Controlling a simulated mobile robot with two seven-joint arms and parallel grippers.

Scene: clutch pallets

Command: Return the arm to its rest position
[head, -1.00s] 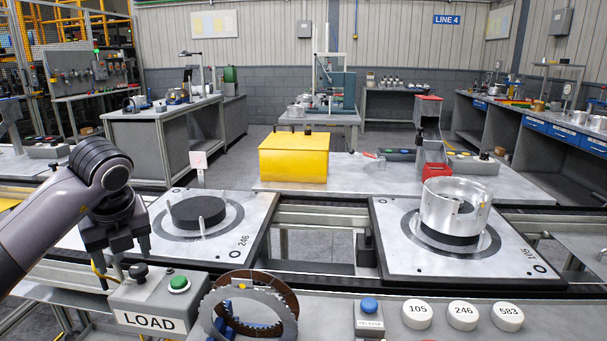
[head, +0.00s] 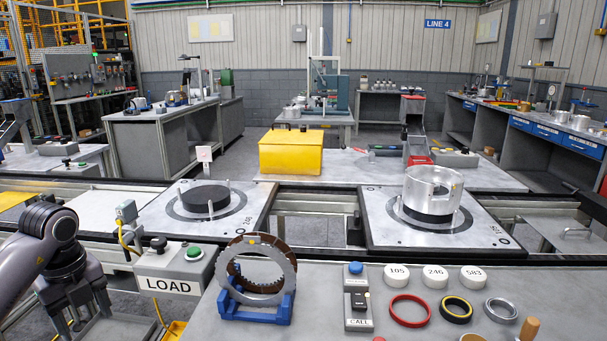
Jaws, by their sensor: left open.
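My left arm comes in from the left edge, and its gripper (head: 88,318) hangs low in the bottom-left corner. The gripper is open and I see nothing between its fingers. It is left of and below the LOAD box (head: 172,284), apart from it. The ends of the fingers are close to the bottom edge of the picture. My right gripper is not in view.
A pallet (head: 160,226) with a black disc stands behind the LOAD box. A second pallet (head: 385,232) bears a silver housing (head: 434,186). A toothed ring (head: 262,252) stands in a blue holder (head: 255,315) on the grey bench (head: 330,265).

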